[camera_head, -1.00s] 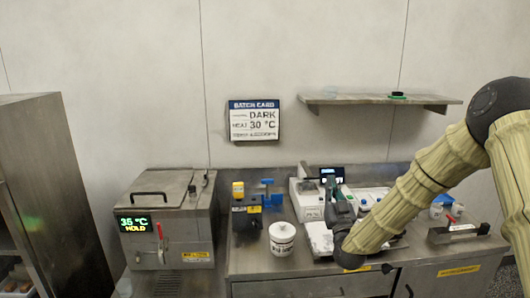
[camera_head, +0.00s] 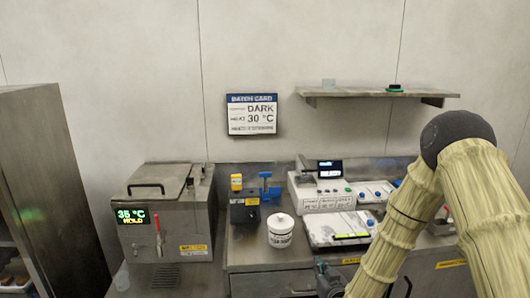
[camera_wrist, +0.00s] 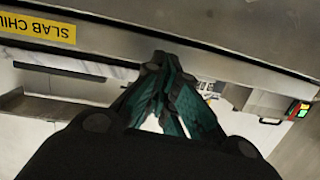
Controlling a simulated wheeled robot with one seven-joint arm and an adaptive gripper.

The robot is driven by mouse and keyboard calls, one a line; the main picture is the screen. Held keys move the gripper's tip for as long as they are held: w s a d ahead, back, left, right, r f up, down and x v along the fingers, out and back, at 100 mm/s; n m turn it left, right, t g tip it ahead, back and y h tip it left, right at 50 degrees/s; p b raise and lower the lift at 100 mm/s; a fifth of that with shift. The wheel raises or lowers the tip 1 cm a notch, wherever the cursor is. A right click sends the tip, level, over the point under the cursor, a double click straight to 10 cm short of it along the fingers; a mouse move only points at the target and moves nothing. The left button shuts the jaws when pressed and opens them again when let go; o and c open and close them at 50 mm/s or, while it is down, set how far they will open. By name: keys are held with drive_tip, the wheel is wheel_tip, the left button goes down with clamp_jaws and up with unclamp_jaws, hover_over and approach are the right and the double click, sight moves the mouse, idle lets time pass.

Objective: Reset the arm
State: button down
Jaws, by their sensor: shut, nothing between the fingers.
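My gripper (camera_wrist: 160,62) is shut and empty in the wrist view, its dark green fingers pointing at the steel counter front. In the head view my gripper (camera_head: 322,268) shows only in part at the lower edge, in front of the counter's drawer front. My arm, in a pale ribbed cover, bends down from the right side of the head view. It hides part of the counter's right end.
A steel tank (camera_head: 165,215) reading 35 °C HOLD stands left on the counter. A white lidded tub (camera_head: 281,232), a white machine with a screen (camera_head: 322,195) and a flat white tray unit (camera_head: 335,228) stand to its right. A shelf (camera_head: 370,94) hangs above.

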drive_tip(key=s+d+f+g+h+b, duration=0.1)
drive_tip(key=s+f+g+b, duration=0.55)
drive_tip(key=s+f, duration=1.7)
drive_tip(key=s+d+f+g, duration=0.1)
drive_tip(key=s+f+g, duration=0.2)
drive_tip(key=s, duration=0.5)
drive_tip(key=s+d+f+m+g+h, duration=0.1)
drive_tip(key=s+f+g, duration=0.1)
drive_tip(key=s, duration=0.6)
drive_tip(key=s+d+f+g, duration=0.2)
drive_tip(key=s+f+g, duration=0.1)
drive_tip(key=s, duration=0.5)
drive_tip(key=shift+s+f+m+g, duration=0.3)
drive_tip(key=shift+g, duration=0.25)
